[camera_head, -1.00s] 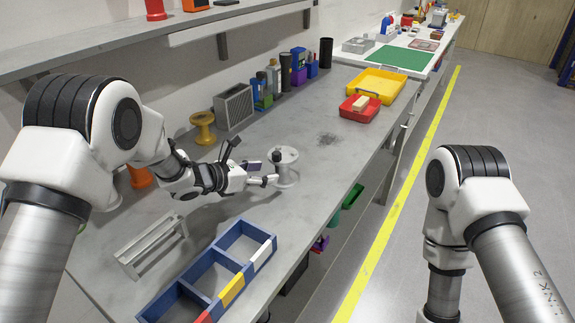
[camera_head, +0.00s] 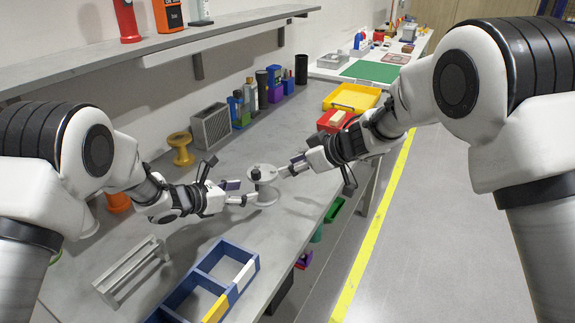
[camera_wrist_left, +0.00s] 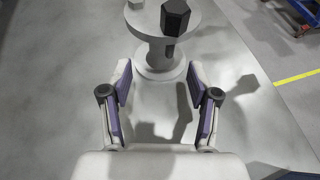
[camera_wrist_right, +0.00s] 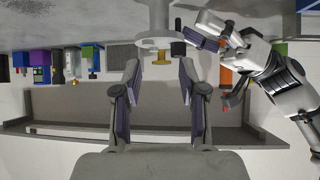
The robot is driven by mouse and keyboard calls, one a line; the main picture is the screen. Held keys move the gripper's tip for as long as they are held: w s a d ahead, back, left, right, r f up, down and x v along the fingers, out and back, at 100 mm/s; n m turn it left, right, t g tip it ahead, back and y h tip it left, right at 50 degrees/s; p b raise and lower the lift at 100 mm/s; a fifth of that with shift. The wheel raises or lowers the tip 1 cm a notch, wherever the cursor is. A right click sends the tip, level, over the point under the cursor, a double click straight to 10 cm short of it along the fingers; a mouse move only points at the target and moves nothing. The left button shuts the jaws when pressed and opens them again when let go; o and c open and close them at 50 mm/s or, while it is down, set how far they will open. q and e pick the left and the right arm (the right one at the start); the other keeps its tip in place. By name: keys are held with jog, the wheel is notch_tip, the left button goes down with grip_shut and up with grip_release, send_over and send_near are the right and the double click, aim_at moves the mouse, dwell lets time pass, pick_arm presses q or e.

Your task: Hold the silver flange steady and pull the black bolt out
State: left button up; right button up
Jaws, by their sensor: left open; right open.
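The silver flange (camera_head: 268,172), a pale round disc on a short post with a wide base, stands upright on the grey bench in the head view. The black bolt (camera_head: 256,174) sits in its top, off centre. In the left wrist view the hexagonal bolt head (camera_wrist_left: 175,17) rises from the flange disc (camera_wrist_left: 138,24). My left gripper (camera_head: 243,193) is open beside the flange's left side, with the post ahead of its fingertips (camera_wrist_left: 158,78). My right gripper (camera_head: 291,168) is open at the flange's right side. Its wrist view shows the flange (camera_wrist_right: 152,43) inverted, ahead of the empty fingers.
A blue divided tray (camera_head: 205,262) and a grey slotted rack (camera_head: 130,270) lie at the front left. A yellow spool (camera_head: 181,149) and a grey ribbed box (camera_head: 211,126) stand behind. Red (camera_head: 331,122) and yellow (camera_head: 352,97) bins stand further right. The bench around the flange is clear.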

aim_at(263, 189)
pick_arm(q)
jog(key=shift+w+d+f, duration=0.1)
jog(key=shift+d, duration=0.1)
jog(key=x, duration=0.7)
jog(key=shift+w+d+f, duration=0.1)
jog(key=shift+w+d, duration=0.1)
pick_arm(e)
jog(key=shift+s+a+r+n+g, duration=0.4)
jog(key=shift+s+a+r+g, duration=0.15)
jog(key=shift+a, duration=0.25)
pick_arm(q)
jog(key=shift+c, duration=0.4)
